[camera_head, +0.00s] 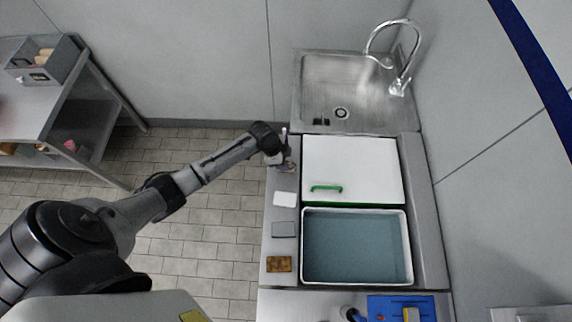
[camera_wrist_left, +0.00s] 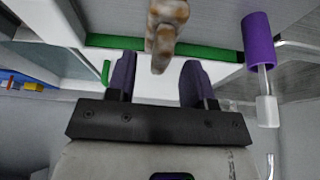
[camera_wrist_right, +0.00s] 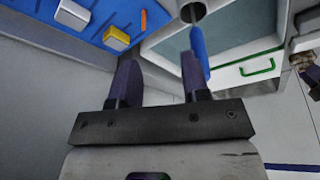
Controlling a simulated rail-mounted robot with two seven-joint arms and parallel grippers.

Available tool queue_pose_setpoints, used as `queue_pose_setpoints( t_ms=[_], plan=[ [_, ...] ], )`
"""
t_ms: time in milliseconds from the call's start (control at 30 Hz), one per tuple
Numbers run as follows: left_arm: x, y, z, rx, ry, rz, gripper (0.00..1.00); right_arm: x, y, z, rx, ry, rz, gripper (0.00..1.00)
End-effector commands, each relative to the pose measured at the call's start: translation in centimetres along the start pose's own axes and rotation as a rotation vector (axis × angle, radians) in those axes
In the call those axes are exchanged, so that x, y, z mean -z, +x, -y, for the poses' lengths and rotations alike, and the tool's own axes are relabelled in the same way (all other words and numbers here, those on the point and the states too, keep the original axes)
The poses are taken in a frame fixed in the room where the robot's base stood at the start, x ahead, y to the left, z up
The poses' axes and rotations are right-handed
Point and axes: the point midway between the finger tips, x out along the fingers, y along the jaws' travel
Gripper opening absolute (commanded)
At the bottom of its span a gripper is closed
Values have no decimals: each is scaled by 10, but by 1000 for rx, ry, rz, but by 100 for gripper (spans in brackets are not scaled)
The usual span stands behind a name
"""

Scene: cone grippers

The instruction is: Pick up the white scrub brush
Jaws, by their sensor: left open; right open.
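I cannot tell for certain which thing is the white scrub brush. In the left wrist view, a purple-handled tool with a white end (camera_wrist_left: 262,68) stands to the right of my left gripper (camera_wrist_left: 157,72), apart from its fingers. A mottled brown and white piece (camera_wrist_left: 166,32) shows beyond the gap between the open fingers. In the head view, my left gripper (camera_head: 277,158) is over the counter's left strip and hides much of what is there. A white flat pad (camera_head: 285,199) lies nearer on that strip. My right gripper (camera_wrist_right: 160,65) is open, with a blue tool (camera_wrist_right: 201,52) by its right finger.
A water-filled basin (camera_head: 406,250) and a white board with a green handle (camera_head: 365,160) fill the counter middle. The sink (camera_head: 325,88) is behind. A grey pad (camera_head: 284,229) and brown pad (camera_head: 279,264) lie on the left strip. A blue mat (camera_head: 385,306) is in front.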

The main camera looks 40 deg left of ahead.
Motion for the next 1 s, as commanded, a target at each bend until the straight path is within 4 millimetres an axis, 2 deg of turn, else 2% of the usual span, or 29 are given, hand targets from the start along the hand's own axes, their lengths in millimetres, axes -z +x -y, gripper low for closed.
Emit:
queue_pose_setpoints(
  t_ms=[200,500,1000],
  plan=[
    [0,20,0,0,0,0,48,0,-1,-2,-6,-6,0,43],
    [0,22,0,1,1,0,47,0,0,-2,-4,-4,0,43],
    [0,22,0,1,1,0,0,1,0,1,3,5,-1,43]
  ],
)
